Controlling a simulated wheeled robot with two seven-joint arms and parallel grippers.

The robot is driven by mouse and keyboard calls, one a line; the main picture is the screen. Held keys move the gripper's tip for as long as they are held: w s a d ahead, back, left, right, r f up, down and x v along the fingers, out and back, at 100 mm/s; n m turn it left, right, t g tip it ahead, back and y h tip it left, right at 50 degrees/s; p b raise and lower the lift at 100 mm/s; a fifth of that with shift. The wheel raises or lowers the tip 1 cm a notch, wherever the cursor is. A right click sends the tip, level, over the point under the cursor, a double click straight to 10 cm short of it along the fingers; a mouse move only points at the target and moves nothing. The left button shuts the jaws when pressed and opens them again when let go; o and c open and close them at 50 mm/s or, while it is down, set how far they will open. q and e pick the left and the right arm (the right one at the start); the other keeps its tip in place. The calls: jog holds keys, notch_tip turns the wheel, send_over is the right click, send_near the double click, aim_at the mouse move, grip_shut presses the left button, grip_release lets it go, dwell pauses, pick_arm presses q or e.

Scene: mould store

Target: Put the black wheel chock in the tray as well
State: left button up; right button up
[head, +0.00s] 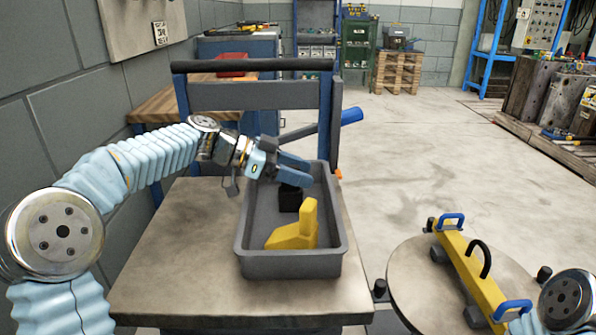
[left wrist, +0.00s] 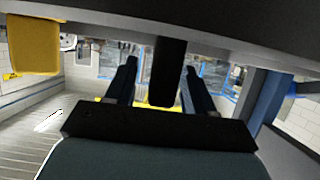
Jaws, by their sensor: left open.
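The grey tray (head: 291,266) stands on the small table in front of me. A yellow wheel chock (head: 298,228) lies in its near part and shows at the upper left of the left wrist view (left wrist: 35,45). The black wheel chock (head: 290,198) is inside the tray behind the yellow one, partly hidden by my left gripper (head: 308,172). In the left wrist view the black chock (left wrist: 167,75) is between the two spread fingers, with gaps on both sides, and meets the grey tray surface. My left gripper is open. My right gripper is out of view.
A cart handle frame (head: 255,94) rises behind the tray, with a blue-ended lever (head: 350,115) beside it. A round table (head: 412,275) at right holds a yellow bar with blue handles (head: 470,277). The table (head: 170,250) left of the tray is bare.

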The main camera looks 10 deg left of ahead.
pick_arm(q)
jog(key=v, duration=1.2)
